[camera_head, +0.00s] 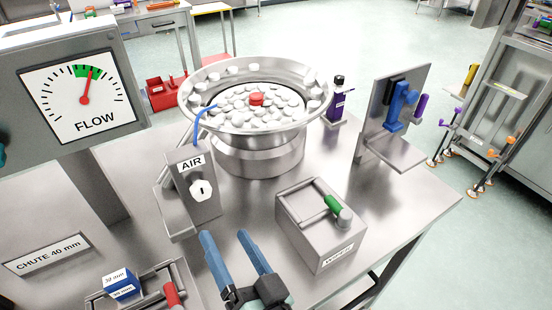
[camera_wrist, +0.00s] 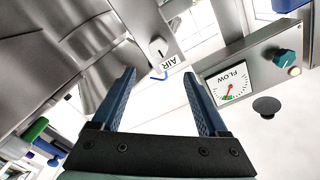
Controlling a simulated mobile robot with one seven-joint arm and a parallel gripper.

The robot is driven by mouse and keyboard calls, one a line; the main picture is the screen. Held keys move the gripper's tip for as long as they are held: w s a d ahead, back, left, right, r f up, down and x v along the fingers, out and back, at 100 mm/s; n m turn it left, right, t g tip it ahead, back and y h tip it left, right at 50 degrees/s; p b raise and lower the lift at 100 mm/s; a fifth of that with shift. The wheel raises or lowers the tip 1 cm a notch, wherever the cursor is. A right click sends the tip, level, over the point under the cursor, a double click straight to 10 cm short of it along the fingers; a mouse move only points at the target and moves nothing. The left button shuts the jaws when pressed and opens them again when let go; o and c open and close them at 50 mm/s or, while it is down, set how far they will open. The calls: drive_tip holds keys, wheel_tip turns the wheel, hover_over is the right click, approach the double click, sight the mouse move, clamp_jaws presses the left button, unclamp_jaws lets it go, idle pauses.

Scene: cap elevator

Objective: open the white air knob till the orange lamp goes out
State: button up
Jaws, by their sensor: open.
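The white air knob (camera_head: 201,190) is on the front of a grey post marked AIR (camera_head: 191,161), with a short dark mark on its face. In the wrist view the knob (camera_wrist: 158,47) is ahead of my fingertips, apart from them. My gripper (camera_head: 225,236) is open and empty, in front of and below the knob to the right; its blue fingers also show in the wrist view (camera_wrist: 160,74). A small pale-orange lamp (camera_wrist: 294,71) is beside a teal knob (camera_wrist: 286,57) on the flow box; I cannot tell whether it is lit. The lamp is not visible in the head view.
The flow gauge (camera_head: 80,101) has its red needle at the green band. A steel bowl (camera_head: 255,143) with white caps stands behind the post. A grey box with a green-handled part (camera_head: 333,204) is right of my gripper. A blue block (camera_head: 120,287) is front left.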

sight(204, 195)
drive_tip(key=p+x, duration=0.1)
drive_tip(key=x, duration=0.3)
drive_tip(key=p+x, duration=0.1)
drive_tip(key=x, duration=0.3)
drive_tip(key=p+x, duration=0.1)
drive_tip(key=x, duration=0.3)
drive_tip(key=shift+w+a+f+p, duration=0.1)
drive_tip(key=shift+f+p, duration=0.15)
drive_tip(key=shift+p, duration=0.1)
drive_tip(key=shift+m, duration=0.3)
clamp_jaws()
